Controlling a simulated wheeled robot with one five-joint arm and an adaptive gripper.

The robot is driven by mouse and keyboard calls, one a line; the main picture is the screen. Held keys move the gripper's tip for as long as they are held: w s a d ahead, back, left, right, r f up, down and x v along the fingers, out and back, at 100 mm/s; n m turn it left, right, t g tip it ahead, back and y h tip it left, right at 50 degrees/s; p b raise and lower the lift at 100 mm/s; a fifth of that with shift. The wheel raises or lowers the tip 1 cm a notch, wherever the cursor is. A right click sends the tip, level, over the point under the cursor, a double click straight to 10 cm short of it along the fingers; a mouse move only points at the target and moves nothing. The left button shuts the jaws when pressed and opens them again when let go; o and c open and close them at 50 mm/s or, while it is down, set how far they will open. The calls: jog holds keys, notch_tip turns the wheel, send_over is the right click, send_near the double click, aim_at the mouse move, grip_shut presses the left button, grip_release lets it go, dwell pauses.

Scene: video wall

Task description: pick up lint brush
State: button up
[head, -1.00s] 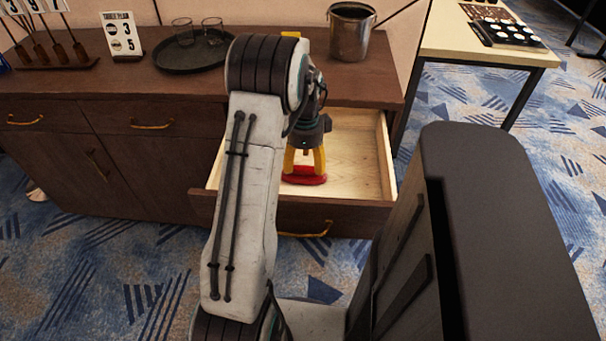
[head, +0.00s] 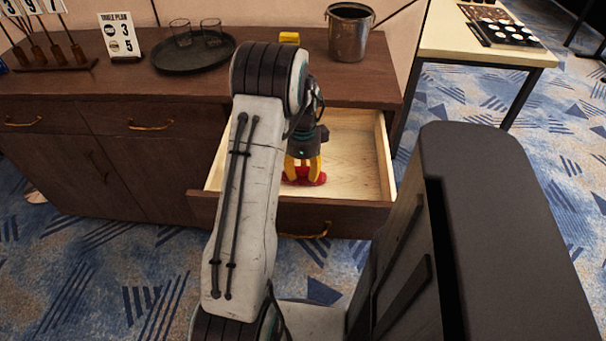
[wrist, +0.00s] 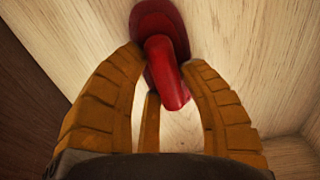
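The red lint brush (head: 304,178) lies on the floor of the open drawer, partly hidden by my gripper in the head view. In the wrist view the lint brush (wrist: 170,78) shows a wide red head at the top and a handle pointing down between my fingers. My gripper (head: 302,172) is low in the drawer with its yellow fingers pointing down over the brush. In the wrist view my gripper (wrist: 163,62) is open, with fingers on either side of the handle and a third finger behind it. Contact with the brush is unclear.
The open wooden drawer (head: 355,150) has walls on all sides of my gripper. On the cabinet top (head: 120,82) stand a dark round tray (head: 180,63) with two glasses, a metal bucket (head: 350,35) and a yellow block (head: 289,38). The drawer's right part is clear.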

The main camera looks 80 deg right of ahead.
aim_at(305, 168)
jog(key=c, duration=0.7)
jog(key=shift+o, duration=0.2)
jog(key=shift+r, duration=0.15)
grip_shut()
jog(key=shift+r, duration=0.6)
jog(key=r, duration=0.3)
jog(key=shift+s+d+r+p, duration=0.1)
jog(key=shift+s+d+p, duration=0.15)
jog(key=shift+d+p, duration=0.1)
jog(key=s+d+r+p, duration=0.2)
jog(key=s+d+r, duration=0.4)
jog(key=s+d, duration=0.1)
jog(key=shift+d+r, duration=0.15)
jog(key=shift+d, duration=0.35)
jog(key=shift+s, duration=0.15)
